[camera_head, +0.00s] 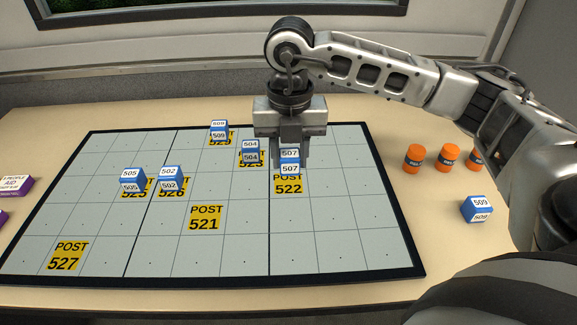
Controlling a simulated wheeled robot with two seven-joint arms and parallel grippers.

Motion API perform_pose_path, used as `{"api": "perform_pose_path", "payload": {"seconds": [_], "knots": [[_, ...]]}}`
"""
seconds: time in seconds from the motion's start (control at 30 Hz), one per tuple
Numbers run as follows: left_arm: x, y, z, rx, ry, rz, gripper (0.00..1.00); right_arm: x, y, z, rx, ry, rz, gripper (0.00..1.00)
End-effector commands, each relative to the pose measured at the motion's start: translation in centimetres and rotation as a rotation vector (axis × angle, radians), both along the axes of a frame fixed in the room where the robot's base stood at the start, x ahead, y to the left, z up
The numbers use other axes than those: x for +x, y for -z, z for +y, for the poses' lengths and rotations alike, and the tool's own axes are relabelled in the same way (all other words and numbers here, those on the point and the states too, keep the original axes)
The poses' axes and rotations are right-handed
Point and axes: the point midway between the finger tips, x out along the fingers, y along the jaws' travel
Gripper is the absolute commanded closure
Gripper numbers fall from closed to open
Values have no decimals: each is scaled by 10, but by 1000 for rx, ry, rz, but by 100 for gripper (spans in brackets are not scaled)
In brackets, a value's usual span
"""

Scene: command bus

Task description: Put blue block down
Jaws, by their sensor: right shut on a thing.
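My right gripper (291,158) points down over the gridded board (330,240) and is shut on a blue block labelled 507 (290,161). The block is at the upper edge of the yellow POST 522 square (288,184); I cannot tell whether it touches the board. Other blue blocks stand on the board: 504 (250,151), 502 (171,178), 505 (132,180) and one at the back, perhaps 509 (219,129). Another blue block, 509 (476,209), lies on the table right of the board. My left gripper is not in view.
Several orange cylinders (414,158) stand on the table (450,265) right of the board, near my right arm. Purple boxes (14,187) sit at the left edge. The yellow POST 521 (206,217) and POST 527 (68,255) squares are bare.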

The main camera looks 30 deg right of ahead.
Motion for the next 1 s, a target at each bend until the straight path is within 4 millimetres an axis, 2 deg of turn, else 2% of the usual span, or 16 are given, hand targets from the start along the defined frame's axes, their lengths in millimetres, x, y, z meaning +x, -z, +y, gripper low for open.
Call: {"api": "perform_pose_path", "payload": {"seconds": [0.13,0.33,0.73,0.77,0.8,1.0], "knots": [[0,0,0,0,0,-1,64,7,11,-3,-1,0,4,90],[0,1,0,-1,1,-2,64,7,39,-3,-1,-1,2,90],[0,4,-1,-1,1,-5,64,7,46,-3,-1,-1,1,90],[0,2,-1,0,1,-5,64,7,44,-3,-1,-1,1,60],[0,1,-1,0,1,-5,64,7,43,-3,-1,-1,1,48],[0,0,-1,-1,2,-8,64,7,43,-3,-1,-1,1,46]]}}
